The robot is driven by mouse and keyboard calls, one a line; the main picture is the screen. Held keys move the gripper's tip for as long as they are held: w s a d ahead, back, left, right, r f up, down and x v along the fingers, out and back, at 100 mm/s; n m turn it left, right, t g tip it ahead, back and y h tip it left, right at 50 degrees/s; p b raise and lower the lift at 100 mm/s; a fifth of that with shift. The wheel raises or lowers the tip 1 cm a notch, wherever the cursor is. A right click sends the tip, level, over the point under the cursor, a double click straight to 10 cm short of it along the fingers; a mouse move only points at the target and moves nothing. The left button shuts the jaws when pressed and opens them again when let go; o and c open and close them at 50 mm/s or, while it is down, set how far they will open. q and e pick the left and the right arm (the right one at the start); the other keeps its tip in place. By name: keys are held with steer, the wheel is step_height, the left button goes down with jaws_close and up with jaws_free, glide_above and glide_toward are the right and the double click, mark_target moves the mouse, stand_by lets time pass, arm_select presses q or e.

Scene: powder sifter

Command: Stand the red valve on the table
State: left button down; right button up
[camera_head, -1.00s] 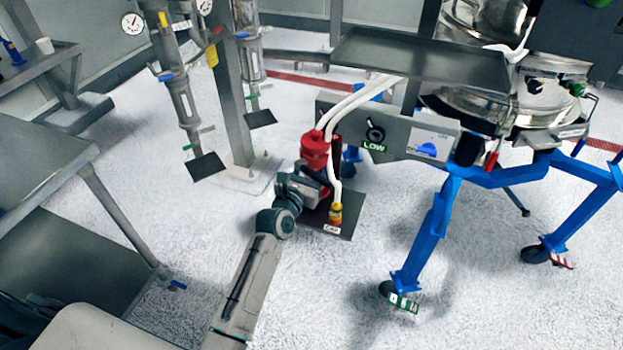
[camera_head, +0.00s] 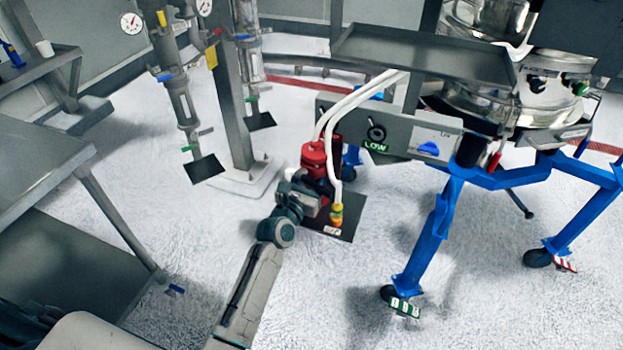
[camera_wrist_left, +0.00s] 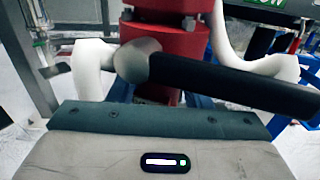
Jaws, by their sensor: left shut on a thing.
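The red valve (camera_head: 314,160) is in the middle of the head view, beside the control box. It also shows in the left wrist view (camera_wrist_left: 158,43), right in front of the gripper. A lever with a black grip (camera_wrist_left: 235,82) crosses in front of it there. My left gripper (camera_head: 305,192) is shut on the valve; its fingertips are mostly hidden. I cannot tell whether the valve is off the floor. The grey table (camera_head: 45,150) is at the left, apart from the valve. My right gripper is not in view.
White hoses (camera_head: 340,110) run close by the valve to a yellow fitting (camera_head: 337,213) over a dark plate (camera_head: 352,215). The control box (camera_head: 395,130) and a blue-legged frame (camera_head: 430,235) stand right. A grey post (camera_head: 235,110) stands behind. Floor between table and valve is clear.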

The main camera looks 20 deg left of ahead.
arm_select(q)
steer(key=c, duration=1.1)
jaws_free()
steer(key=shift+f, duration=0.1)
steer(key=o, duration=0.4)
steer(key=shift+s, duration=0.1)
steer(key=shift+c, duration=0.2)
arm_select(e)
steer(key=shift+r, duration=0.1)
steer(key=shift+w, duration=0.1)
arm_select(q)
steer(key=s+a, duration=0.1)
steer(key=s, duration=1.1)
steer(key=shift+a+p, duration=0.15)
steer(key=shift+p, duration=0.25)
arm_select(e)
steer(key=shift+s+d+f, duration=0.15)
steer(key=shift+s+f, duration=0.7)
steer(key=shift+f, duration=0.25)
